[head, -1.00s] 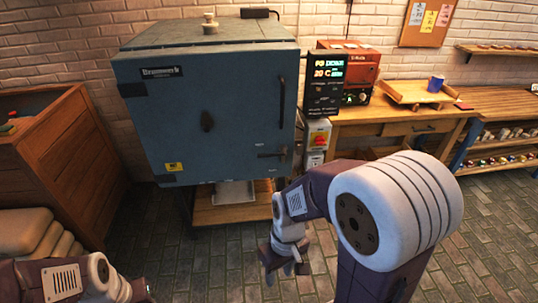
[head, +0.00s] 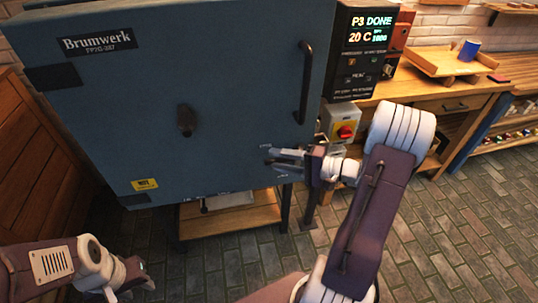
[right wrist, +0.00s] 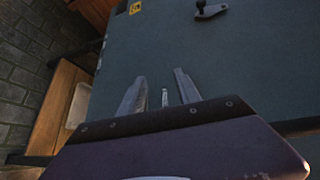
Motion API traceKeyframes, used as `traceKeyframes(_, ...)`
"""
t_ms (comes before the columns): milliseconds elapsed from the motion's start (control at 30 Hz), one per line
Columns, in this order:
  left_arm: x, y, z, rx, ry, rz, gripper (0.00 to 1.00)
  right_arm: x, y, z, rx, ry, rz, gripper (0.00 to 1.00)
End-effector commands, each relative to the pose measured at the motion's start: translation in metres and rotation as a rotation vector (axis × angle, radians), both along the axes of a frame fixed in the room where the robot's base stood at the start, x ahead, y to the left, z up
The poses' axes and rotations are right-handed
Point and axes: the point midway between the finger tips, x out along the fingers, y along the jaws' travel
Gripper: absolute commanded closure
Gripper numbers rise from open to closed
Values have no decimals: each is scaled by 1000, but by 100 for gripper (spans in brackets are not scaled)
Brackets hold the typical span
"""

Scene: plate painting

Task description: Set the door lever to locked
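The blue-grey kiln door (head: 240,110) is closed in front of me. Its lower right corner carries the door lever, which my right gripper mostly hides in the head view. In the right wrist view a small pale bar (right wrist: 165,97), apparently the lever, lies between the two fingers, with a gap on each side. My right gripper (head: 272,158) is open at the door's lower right, its fingers pointing left; it also shows in the right wrist view (right wrist: 158,92). My left gripper (head: 138,278) is low at the left, away from the door; its fingers are unclear.
A vertical door handle (head: 305,85) is above my right gripper. A dark knob (head: 186,121) sits mid-door. The controller (head: 364,45) reads "P3 DONE" and 20 C. A red-yellow switch (head: 344,131) is close right of my gripper. A wooden bench (head: 455,98) stands further right.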

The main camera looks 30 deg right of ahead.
Motion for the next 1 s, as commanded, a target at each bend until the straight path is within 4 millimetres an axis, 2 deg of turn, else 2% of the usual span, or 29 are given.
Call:
traceKeyframes(33,0,0,-15,0,0,0,61,-7,-22,-23,19,14,-60,60)
traceKeyframes(100,0,0,-21,0,0,0,61,-15,-43,-36,40,29,-123,60)
traceKeyframes(200,-1,0,-25,0,1,0,61,-23,-61,-44,52,36,-178,60)
traceKeyframes(300,-1,0,-25,0,0,0,61,-26,-67,-43,51,35,-195,60)
traceKeyframes(467,0,0,-24,0,0,0,61,-18,-60,-44,51,37,-189,60)
traceKeyframes(800,0,0,-27,0,0,0,61,37,-24,-53,49,36,-187,60)
traceKeyframes(1000,0,0,-27,0,0,0,61,50,-17,-55,50,37,-190,60)
